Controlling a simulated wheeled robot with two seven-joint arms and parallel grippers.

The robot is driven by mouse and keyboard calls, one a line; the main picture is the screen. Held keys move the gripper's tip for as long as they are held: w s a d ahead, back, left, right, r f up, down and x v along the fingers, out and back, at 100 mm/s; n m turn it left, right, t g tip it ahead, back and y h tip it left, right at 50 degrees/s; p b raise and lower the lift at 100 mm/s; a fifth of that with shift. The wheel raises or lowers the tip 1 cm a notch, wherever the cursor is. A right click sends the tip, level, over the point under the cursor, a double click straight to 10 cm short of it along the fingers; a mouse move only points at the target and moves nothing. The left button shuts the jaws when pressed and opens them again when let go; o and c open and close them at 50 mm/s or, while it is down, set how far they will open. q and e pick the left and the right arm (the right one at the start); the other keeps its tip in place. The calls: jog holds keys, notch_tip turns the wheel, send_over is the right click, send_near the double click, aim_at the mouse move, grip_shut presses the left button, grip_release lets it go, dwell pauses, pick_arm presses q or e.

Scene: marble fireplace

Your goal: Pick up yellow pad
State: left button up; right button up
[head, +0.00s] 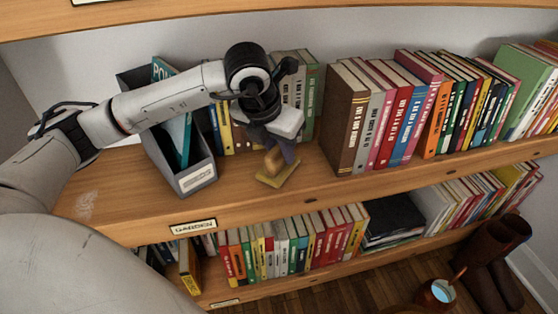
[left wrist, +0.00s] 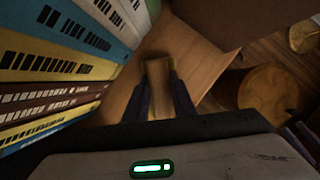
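The yellow pad (head: 273,181) is on the upper wooden shelf, just right of the grey box and in front of the books. It looks like a flat yellow base with a block-like raised part. My left gripper (head: 284,152) points down at it, with its dark fingers at the raised part. In the left wrist view a tan block, seemingly the raised part of the pad (left wrist: 158,75), stands between the fingertips (left wrist: 160,88). The fingers lie close along both sides. Whether they press on it does not show clearly. My right gripper is not in view.
A grey open box (head: 197,178) with a folder stands left of the pad. Book rows stand behind and to the right, starting with a brown book (head: 345,120). The shelf's front strip (head: 130,205) is bare. A lower shelf holds more books (head: 300,243).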

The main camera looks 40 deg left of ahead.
pick_arm(q)
grip_shut()
jog(key=shift+r, duration=0.75)
notch_tip(320, 180, up, 3)
jog(key=shift+f+p, duration=0.15)
jog(key=shift+p, duration=0.45)
jog(key=s+d+b, duration=0.1)
jog(key=s+b, duration=1.1)
jog(key=s, duration=0.6)
jog(key=shift+d+f, duration=0.2)
jog(key=shift+f, duration=0.15)
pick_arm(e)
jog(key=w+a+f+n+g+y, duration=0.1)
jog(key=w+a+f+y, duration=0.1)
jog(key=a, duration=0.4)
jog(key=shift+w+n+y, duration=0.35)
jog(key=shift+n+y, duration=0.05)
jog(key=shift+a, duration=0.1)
